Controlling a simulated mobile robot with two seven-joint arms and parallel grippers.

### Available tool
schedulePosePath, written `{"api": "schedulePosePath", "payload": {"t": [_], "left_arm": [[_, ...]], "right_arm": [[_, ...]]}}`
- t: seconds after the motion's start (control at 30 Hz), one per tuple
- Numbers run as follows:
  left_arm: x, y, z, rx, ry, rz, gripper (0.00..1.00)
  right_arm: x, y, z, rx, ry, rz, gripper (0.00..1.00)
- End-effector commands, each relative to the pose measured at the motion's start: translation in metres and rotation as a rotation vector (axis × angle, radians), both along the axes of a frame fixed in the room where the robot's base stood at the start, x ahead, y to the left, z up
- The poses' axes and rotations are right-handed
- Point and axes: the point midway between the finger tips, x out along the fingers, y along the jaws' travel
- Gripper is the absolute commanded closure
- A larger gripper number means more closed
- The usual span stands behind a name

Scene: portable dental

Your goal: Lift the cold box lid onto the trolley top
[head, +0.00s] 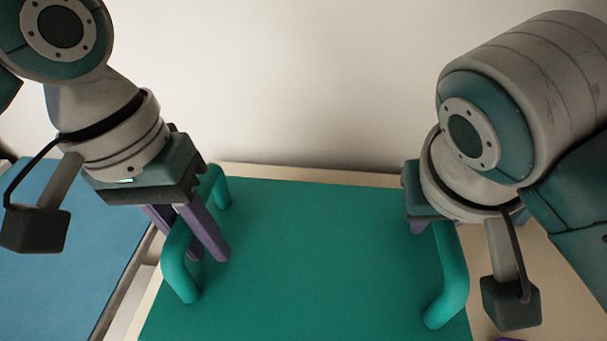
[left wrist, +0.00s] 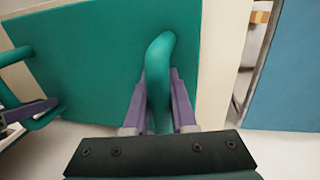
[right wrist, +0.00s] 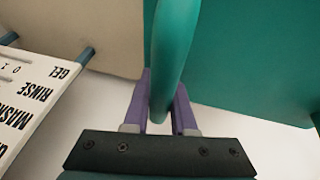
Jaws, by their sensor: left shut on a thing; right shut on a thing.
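The cold box lid (head: 320,260) is a flat green panel with a rounded handle on its left and right sides. In the head view my left gripper (head: 205,255) has its purple fingers around the left handle (head: 178,265); the left wrist view shows the handle between the fingers (left wrist: 158,100). My right gripper (head: 418,228) is at the right handle (head: 450,280), its fingers mostly hidden by the wrist in the head view. The right wrist view shows that handle (right wrist: 172,60) between the purple fingers (right wrist: 160,105). The lid looks roughly level.
A blue surface (head: 60,260) lies at the left, across a narrow gap. A beige surface (head: 500,270) shows beside the lid at the right, and a pale wall (head: 300,80) stands behind. A white labelled panel (right wrist: 30,100) with lettering shows in the right wrist view.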

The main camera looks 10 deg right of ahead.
Motion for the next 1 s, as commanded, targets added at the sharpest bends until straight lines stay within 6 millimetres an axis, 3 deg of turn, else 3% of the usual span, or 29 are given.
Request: {"api": "schedulePosePath", "payload": {"t": [0.77, 1.0], "left_arm": [[0.0, 0.0017, -0.0008, 0.004, 0.001, 0.002, 1.0], [0.0003, 0.0016, 0.0068, 0.004, 0.0, 0.002, 1.0]], "right_arm": [[-0.0002, -0.0008, -0.0003, -0.001, 0.001, -0.002, 1.0], [0.0001, -0.0009, 0.0075, -0.002, -0.001, -0.001, 1.0]]}}
